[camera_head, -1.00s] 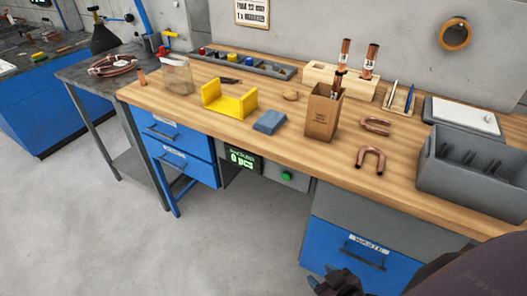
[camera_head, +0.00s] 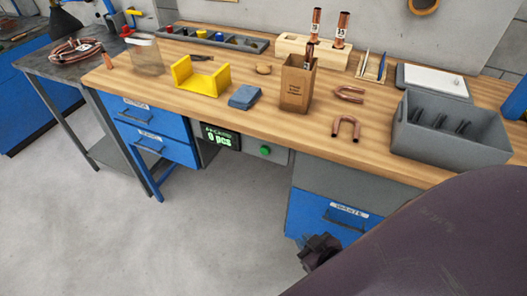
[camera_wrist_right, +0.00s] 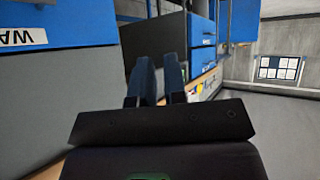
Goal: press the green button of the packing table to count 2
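The green button (camera_head: 265,150) sits on a grey panel under the front edge of the wooden packing table (camera_head: 220,111). Left of it, a black display (camera_head: 220,138) reads "0 pcs" in green. My right gripper (camera_head: 320,252) is below and right of the button, in front of the blue waste drawer (camera_head: 330,215), well apart from the button. In the right wrist view its two dark fingers (camera_wrist_right: 160,65) stand with a narrow gap between them and nothing held. The button is not visible in that view. My left gripper is not in view.
Blue drawers (camera_head: 160,140) hang at the left. The space before the button is clear.

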